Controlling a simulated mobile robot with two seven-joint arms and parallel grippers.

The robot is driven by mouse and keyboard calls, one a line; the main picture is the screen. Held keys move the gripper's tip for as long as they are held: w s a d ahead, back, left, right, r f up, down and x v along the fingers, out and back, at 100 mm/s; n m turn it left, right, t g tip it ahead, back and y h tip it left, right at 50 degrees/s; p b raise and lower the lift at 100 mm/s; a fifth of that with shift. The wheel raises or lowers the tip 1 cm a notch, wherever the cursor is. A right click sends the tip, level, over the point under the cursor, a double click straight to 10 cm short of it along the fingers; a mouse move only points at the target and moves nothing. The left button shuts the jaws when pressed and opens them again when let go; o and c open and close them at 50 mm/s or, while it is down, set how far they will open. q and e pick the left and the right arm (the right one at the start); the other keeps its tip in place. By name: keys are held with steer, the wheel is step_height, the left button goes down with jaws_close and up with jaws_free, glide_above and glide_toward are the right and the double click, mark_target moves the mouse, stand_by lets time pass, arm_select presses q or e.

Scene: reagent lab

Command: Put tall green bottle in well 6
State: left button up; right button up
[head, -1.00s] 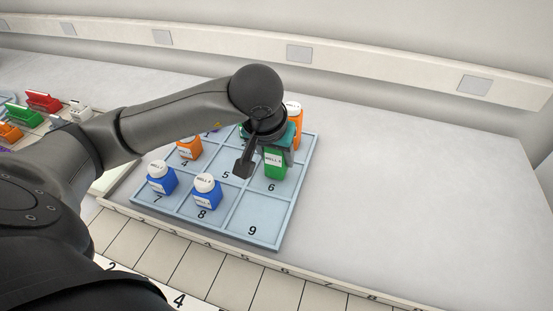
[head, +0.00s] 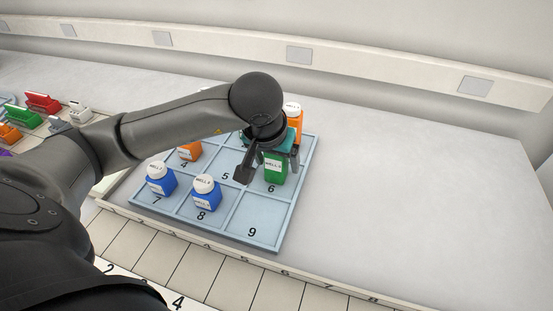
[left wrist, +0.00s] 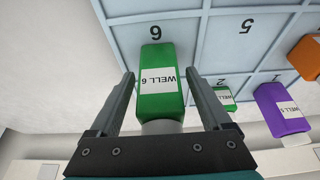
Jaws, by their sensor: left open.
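The tall green bottle (head: 274,172), with a white "WELL 6" label, stands in well 6 (head: 270,196) of the light blue rack. In the left wrist view the green bottle (left wrist: 158,100) lies between the two fingers, its cap end toward the palm. My left gripper (head: 268,165) is open around it; the wrist view of the left gripper (left wrist: 166,80) shows gaps on both sides. The bottle's cap is mostly hidden in the head view. My right gripper is not in view.
Blue bottles stand in well 7 (head: 161,180) and well 8 (head: 206,194). Orange bottles stand in well 4 (head: 190,152) and behind my gripper (head: 294,125). A smaller green bottle (left wrist: 226,98) and a purple bottle (left wrist: 279,112) are near. Well 9 (head: 255,224) is empty.

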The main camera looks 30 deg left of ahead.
arm_select(q)
steer(key=shift+r, duration=0.2)
steer(key=p+v, duration=0.2)
steer(key=v, duration=1)
steer(key=shift+s+f, duration=0.1)
steer(key=shift+s, duration=0.05)
